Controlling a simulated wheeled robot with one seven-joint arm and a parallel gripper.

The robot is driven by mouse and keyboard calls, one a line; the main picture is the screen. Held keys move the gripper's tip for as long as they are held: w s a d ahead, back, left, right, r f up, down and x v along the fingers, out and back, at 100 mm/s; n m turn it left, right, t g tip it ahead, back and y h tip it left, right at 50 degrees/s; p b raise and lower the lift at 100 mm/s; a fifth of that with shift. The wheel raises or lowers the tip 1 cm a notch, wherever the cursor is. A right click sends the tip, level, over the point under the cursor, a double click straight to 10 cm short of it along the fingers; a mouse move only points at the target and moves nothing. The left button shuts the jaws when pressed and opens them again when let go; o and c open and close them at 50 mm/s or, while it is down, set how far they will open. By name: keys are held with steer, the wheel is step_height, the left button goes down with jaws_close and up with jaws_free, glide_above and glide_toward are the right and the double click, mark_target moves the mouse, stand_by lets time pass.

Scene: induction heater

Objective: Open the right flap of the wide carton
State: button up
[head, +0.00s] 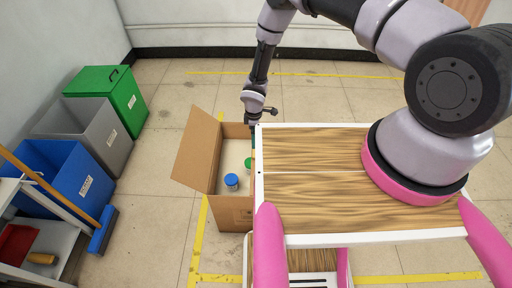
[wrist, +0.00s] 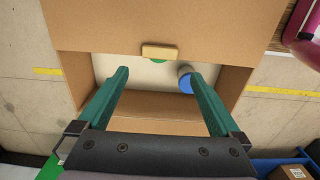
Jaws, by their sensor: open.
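The wide carton (head: 235,213) stands on the floor, its left flap (head: 195,150) swung outward. In the wrist view, the right flap (wrist: 100,25) is the broad brown panel at the top, with a small tan tab (wrist: 160,51) at its near edge. It hides part of the inside; its exact angle is unclear. In the head view my body's top hides that side. My gripper (wrist: 160,75) is open, its teal fingers apart above the carton opening, one to each side of the tab, with nothing between them. Contact with the flap cannot be seen.
Inside the carton are a blue-lidded jar (head: 231,181) and a green-lidded one (head: 248,162). Green (head: 108,92), grey (head: 90,132) and blue (head: 62,178) bins stand at the left, with a broom (head: 102,230). Floor behind the carton is clear.

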mark_target(254, 152)
step_height(254, 152, down, 10)
steer(key=shift+r, duration=0.1)
stand_by(0.4)
jaws_close()
